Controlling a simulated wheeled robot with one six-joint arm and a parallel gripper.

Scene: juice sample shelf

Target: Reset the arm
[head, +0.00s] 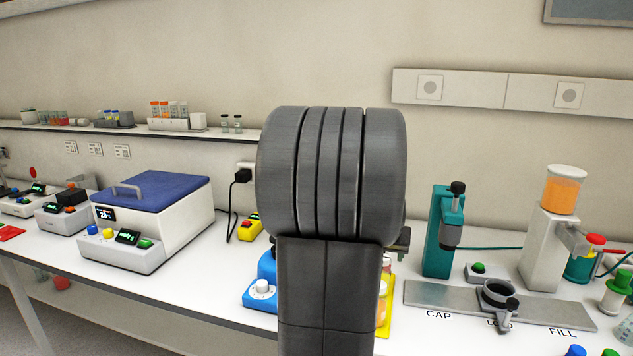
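My own dark grey arm links stand upright in the middle of the head view and block part of the bench. My gripper does not show; it may be hidden behind these links. A small dark piece sticks out at the right side of the arm, and I cannot tell what it belongs to. I cannot see whether anything is held.
The white bench (200,283) carries a blue-lidded machine (150,215), a partly hidden blue device (262,290) and a yellow tray (388,318). At right are a teal press (440,235), a grey rail (440,297) and an orange-filled dispenser (560,192). A shelf (190,134) holds tube racks.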

